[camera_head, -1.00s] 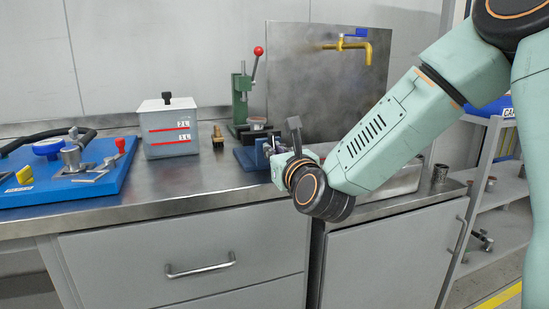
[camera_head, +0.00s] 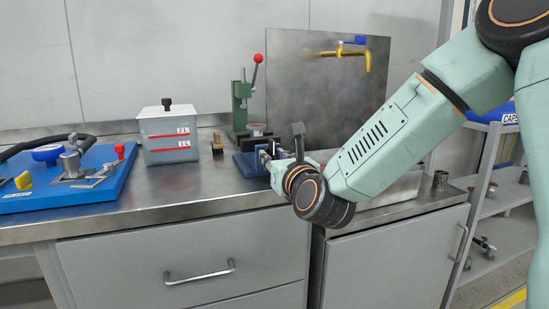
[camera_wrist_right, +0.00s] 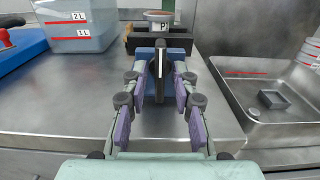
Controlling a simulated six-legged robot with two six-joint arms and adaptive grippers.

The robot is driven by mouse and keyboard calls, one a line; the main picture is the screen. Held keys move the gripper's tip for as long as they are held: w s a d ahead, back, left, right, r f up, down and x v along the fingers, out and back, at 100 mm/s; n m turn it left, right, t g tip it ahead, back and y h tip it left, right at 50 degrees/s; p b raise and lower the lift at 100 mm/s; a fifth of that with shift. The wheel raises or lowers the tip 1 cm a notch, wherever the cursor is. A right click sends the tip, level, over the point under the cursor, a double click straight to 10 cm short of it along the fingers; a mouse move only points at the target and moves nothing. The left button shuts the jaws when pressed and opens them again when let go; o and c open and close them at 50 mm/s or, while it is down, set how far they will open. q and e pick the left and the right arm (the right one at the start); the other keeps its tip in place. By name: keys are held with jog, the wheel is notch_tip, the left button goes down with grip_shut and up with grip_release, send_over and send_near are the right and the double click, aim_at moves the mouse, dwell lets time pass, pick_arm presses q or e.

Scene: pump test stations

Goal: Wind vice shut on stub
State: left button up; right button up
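The blue vice (camera_head: 246,163) stands on the steel bench with its screw end towards me. Its dark jaws (camera_wrist_right: 137,41) run across its far end in the right wrist view. The round pale stub (camera_wrist_right: 159,16), marked with a P, stands upright at the jaws; whether they touch it, I cannot tell. A thin upright handle bar (camera_wrist_right: 160,72) shows at the vice's near end. My right gripper (camera_wrist_right: 160,88) has its purple-padded fingers apart, one on each side of the bar, with gaps visible. Its wrist hides part of the vice in the head view. My left gripper is not in view.
A grey container (camera_head: 168,134) marked 1 L and 2 L stands left of the vice. A green lever press (camera_head: 241,105) stands behind it. A steel basin (camera_wrist_right: 236,110) lies to the right in the wrist view. A blue board (camera_head: 100,190) with fittings lies far left.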

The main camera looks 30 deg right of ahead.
dwell(0.3)
jog(key=shift+v, duration=3.75)
